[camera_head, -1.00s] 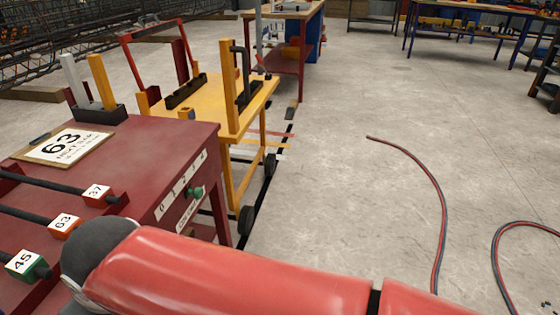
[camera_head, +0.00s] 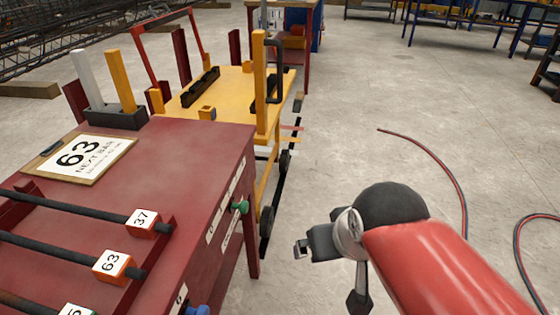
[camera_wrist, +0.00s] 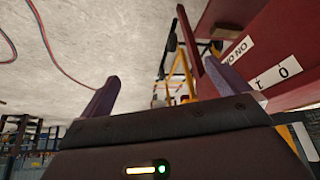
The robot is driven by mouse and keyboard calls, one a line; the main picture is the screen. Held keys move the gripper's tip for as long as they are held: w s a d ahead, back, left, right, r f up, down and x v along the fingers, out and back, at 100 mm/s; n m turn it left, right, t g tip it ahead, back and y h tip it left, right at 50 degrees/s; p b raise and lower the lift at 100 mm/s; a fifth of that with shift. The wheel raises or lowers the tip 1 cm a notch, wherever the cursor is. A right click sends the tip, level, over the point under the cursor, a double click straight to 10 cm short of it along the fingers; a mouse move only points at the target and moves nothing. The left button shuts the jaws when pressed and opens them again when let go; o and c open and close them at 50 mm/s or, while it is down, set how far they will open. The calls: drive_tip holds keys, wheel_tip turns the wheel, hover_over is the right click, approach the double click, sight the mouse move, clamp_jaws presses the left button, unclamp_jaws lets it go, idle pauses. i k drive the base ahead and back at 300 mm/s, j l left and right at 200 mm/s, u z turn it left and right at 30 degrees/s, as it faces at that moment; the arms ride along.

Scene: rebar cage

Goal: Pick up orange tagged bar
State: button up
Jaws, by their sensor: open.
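The orange-tagged bar (camera_head: 112,265) is a dark rod on the red bench at the left of the head view. Its white tag reads 63 and has orange sides. It lies between the bar tagged 37 (camera_head: 142,222), with red sides, and a lower bar (camera_head: 75,310) whose tag is cut off by the frame edge. My gripper (camera_head: 303,249) is right of the bench, over the floor, well apart from the bars. In the wrist view my gripper (camera_wrist: 160,88) is open and empty, its two fingers wide apart. No bar shows there.
The red bench (camera_head: 195,160) carries a clipboard (camera_head: 80,158) reading 63 NEXT BAR, and knobs on its side. A yellow cart (camera_head: 225,92) stands behind it. A hose (camera_head: 430,160) lies on the right floor. The floor between bench and hose is mostly clear.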

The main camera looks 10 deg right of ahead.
sight(112, 267)
drive_tip(key=u, duration=1.85)
drive_tip(key=k+u, duration=0.2)
drive_tip(key=k+j+u, duration=0.15)
drive_tip(key=k, duration=0.25)
drive_tip(key=i, duration=0.5)
